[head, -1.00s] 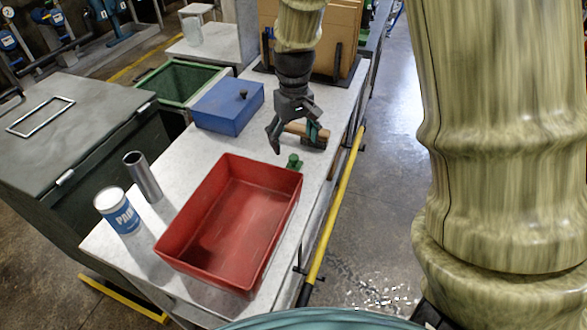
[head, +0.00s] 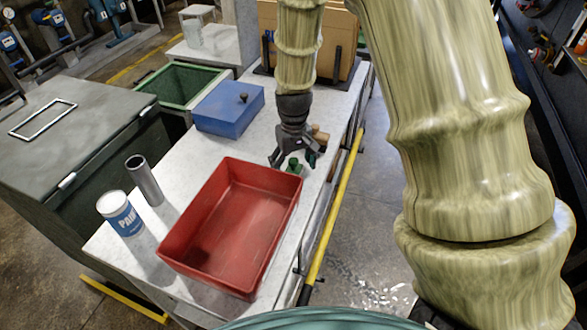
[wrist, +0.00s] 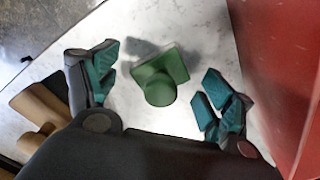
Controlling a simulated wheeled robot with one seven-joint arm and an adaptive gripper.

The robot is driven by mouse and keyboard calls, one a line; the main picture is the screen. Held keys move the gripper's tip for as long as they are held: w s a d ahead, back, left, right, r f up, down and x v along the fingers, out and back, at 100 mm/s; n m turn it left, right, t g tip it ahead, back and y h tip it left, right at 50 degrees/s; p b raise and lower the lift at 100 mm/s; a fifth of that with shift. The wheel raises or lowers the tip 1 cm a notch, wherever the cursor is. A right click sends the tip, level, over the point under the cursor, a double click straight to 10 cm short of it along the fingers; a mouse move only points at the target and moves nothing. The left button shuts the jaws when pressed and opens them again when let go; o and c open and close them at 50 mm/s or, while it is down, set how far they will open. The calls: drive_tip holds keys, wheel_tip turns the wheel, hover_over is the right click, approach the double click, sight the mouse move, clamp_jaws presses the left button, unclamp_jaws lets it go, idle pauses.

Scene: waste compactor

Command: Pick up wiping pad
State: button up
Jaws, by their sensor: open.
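The wiping pad appears to be the small green block with a square base and a round knob on top. It lies on the light worktop just beyond the red tray's far right corner in the head view (head: 295,168). In the wrist view the pad (wrist: 160,80) shows between my two teal-lined fingers. My gripper (head: 292,162) is open and points down over the pad. It also shows in the wrist view (wrist: 158,72), with a gap between each finger and the pad. I cannot tell the exact height.
The red tray (head: 180,232) stands close beside my gripper. A wooden-handled item (head: 321,138) lies just behind the gripper. A blue box (head: 227,107) stands farther back. A paint can (head: 121,214) and a grey metal tube (head: 145,180) stand left of the tray.

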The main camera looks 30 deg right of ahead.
sight(294, 160)
drive_tip(key=shift+f, duration=0.25)
drive_tip(key=c, duration=0.9)
drive_tip(key=shift+r, duration=0.15)
wheel_tip(294, 160, up, 10)
drive_tip(key=shift+f+b, duration=0.1)
drive_tip(key=shift+b, duration=0.6)
